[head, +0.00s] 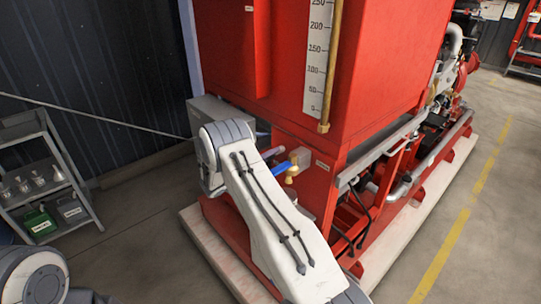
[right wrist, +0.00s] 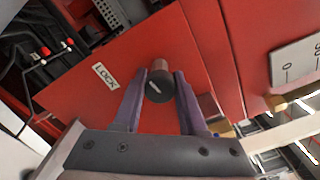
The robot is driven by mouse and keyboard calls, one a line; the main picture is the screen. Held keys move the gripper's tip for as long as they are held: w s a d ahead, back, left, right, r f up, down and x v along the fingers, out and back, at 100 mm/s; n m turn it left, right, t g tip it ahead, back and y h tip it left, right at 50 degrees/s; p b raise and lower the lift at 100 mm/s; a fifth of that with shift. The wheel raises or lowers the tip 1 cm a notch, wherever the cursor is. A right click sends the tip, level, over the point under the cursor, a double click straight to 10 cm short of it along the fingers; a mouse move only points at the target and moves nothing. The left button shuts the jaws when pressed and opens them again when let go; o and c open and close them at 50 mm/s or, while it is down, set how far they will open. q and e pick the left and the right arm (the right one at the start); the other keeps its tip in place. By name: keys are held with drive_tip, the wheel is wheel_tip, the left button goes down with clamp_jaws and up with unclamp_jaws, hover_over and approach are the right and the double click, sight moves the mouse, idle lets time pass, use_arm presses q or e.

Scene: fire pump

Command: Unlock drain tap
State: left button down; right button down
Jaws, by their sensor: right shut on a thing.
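The drain tap (head: 291,172), brass with a blue handle (head: 283,180), sits low on the red tank's front. A small part of brass and blue shows in the right wrist view, right of the jaws. A round lock (right wrist: 159,83) with a dark slotted face sticks out of the red panel beside a LOCK label (right wrist: 105,76). My right gripper (right wrist: 160,84) is shut on this lock, one purple-grey finger on each side. In the head view my right arm hides most of that gripper. My left gripper is out of view.
The red tank (head: 290,75) carries a level scale (head: 318,60) and a brass pipe. Its pale base (head: 225,253) juts onto the floor. Floor at right is clear.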

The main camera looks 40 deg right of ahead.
drive_tip(key=shift+c, duration=2.3)
unclamp_jaws()
drive_tip(key=a+b, duration=0.3)
drive_tip(key=a, duration=0.7)
drive_tip(key=shift+s+a, duration=0.25)
drive_tip(key=shift+s, duration=0.15)
